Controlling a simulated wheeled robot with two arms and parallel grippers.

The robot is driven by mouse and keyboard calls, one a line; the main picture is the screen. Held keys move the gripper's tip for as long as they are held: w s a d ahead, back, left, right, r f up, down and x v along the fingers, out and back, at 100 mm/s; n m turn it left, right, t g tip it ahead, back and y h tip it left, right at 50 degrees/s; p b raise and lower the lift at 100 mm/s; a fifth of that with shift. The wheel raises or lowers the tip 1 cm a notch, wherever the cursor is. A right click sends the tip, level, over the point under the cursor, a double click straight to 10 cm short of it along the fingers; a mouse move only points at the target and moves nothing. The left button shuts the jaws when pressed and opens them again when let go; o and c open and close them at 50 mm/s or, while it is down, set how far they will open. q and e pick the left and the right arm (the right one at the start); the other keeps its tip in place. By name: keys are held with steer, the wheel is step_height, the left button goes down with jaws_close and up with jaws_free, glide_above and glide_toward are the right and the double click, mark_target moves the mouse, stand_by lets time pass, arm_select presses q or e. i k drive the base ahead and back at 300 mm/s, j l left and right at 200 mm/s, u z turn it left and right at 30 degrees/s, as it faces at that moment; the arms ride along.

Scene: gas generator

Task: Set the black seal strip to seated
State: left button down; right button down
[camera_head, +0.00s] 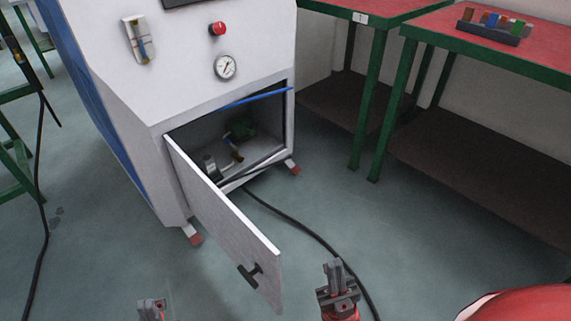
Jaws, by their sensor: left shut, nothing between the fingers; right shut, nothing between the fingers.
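The white generator cabinet (190,80) stands with its lower compartment open. A dark strip (262,163) runs slantwise along the lower edge of the opening; it may be the black seal strip, but I cannot tell for sure or see whether it is seated. The door (220,220) hangs open towards me, with a black T-handle (250,274) near its free end. My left gripper (152,303) is shut and empty at the bottom edge, left of the door. My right gripper (335,266) is shut and empty, right of the door's free end. Both are apart from the cabinet.
A blue bar or hose (256,98) crosses the top of the opening. A black cable (305,230) lies on the floor. Red-topped benches (535,55) stand at right. The floor between door and benches is mostly clear.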

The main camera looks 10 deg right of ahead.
mark_target(240, 177)
steer(key=l, duration=0.8)
steer(key=l+u, duration=0.15)
steer(key=l, duration=0.6)
steer(key=i+l, duration=0.25)
steer(key=i+l+u, duration=0.15)
steer(key=l, duration=0.25)
steer(key=i+l, duration=0.3)
steer(key=i+l+u, duration=0.1)
steer(key=i+l, duration=0.15)
steer(key=i, duration=0.2)
steer(key=i+j, duration=0.15)
steer(key=j, duration=0.15)
steer(key=i+j, duration=0.2)
steer(key=j, duration=0.1)
